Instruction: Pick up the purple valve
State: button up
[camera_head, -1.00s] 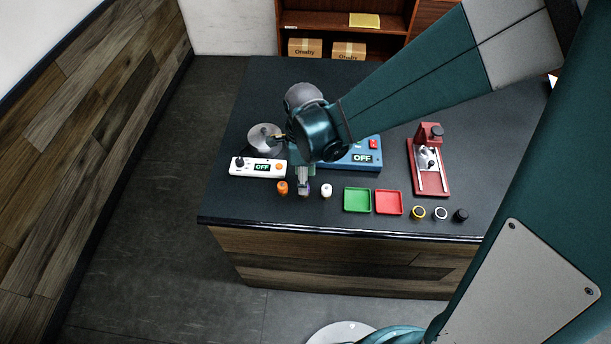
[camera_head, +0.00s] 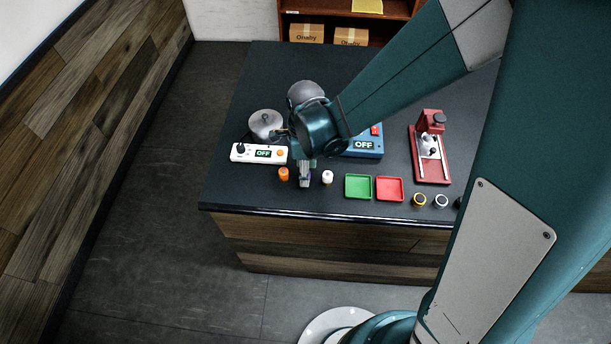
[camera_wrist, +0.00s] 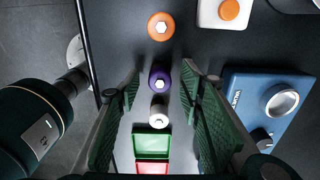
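The purple valve (camera_wrist: 160,79) stands in the wrist view between an orange valve (camera_wrist: 161,27) and a white valve (camera_wrist: 159,112). It has a pale hex top. My gripper (camera_wrist: 161,75) is open, with one green finger on each side of the purple valve and a gap to it on both sides. In the head view my gripper (camera_head: 305,182) points down at the row of valves, between the orange valve (camera_head: 284,174) and the white valve (camera_head: 327,177). It hides the purple valve there.
A green tray (camera_head: 358,187) and a red tray (camera_head: 389,189) lie to the right. A white power strip (camera_head: 258,153), a kettle-like metal pot (camera_head: 265,124), a blue box (camera_head: 366,146) and a red stand (camera_head: 431,150) are behind. Several ringed caps sit at the front right.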

jog(key=shift+f, duration=1.1)
jog(key=c, duration=1.1)
